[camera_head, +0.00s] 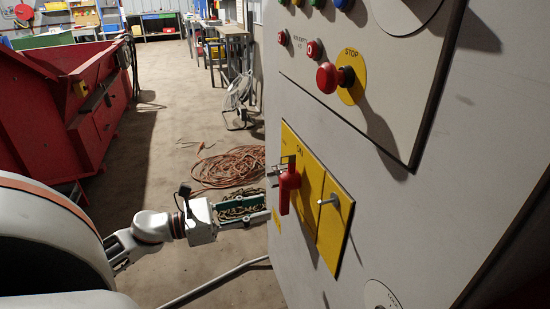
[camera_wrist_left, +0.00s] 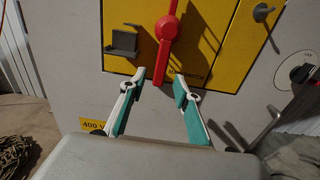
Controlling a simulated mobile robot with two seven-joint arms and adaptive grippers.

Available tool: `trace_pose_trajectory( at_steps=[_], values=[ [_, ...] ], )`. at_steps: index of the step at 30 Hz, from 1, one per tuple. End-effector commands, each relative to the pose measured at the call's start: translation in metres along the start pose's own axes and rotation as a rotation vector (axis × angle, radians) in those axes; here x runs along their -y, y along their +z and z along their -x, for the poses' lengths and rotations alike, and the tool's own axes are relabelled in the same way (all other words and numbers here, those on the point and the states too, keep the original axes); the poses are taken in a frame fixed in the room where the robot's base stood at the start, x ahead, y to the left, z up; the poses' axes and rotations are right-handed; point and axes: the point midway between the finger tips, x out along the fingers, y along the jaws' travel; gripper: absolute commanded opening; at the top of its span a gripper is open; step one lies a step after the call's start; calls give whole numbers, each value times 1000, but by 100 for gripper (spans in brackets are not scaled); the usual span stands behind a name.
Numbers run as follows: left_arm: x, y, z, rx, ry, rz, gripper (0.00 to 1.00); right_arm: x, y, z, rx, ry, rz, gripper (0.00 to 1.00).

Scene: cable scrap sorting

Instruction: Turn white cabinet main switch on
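The white cabinet (camera_head: 430,210) fills the right of the head view. Its main switch is a red rotary handle (camera_head: 287,187) on a yellow plate (camera_head: 334,239). In the left wrist view the red handle (camera_wrist_left: 166,42) stands nearly upright, its lower end tilted slightly left. My left gripper (camera_head: 268,191) reaches the switch from the left in the head view. In the left wrist view its teal-padded fingers (camera_wrist_left: 156,88) are spread below the handle's lower end, one on each side, with a gap between them and nothing held. My right gripper is not in view.
A red stop button (camera_head: 328,78) and smaller buttons sit above the switch. A metal key-like knob (camera_head: 334,201) sticks out beside the handle. Coiled orange cable (camera_head: 232,166) lies on the floor behind. A red container (camera_head: 62,105) stands at the left.

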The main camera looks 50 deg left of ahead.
Motion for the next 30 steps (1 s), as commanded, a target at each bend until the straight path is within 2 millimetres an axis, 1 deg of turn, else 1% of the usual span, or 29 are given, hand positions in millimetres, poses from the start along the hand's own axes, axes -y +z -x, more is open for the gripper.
trace_pose_trajectory(
  at_steps=[1, 3, 6, 10, 14, 30],
  values=[
    [0, -1, 10, -2, 2, 2, 32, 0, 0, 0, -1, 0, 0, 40],
    [0, 0, 22, -1, 2, 1, 32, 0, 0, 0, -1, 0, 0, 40],
    [0, 0, 35, 0, 2, 1, 32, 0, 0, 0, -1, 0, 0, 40],
    [0, 0, 45, 0, 1, -2, 32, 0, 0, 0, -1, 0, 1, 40],
    [0, 1, 48, 1, -1, -2, 32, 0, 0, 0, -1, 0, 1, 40],
    [0, 1, 47, 1, 0, -2, 32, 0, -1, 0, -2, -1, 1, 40]
  ],
)
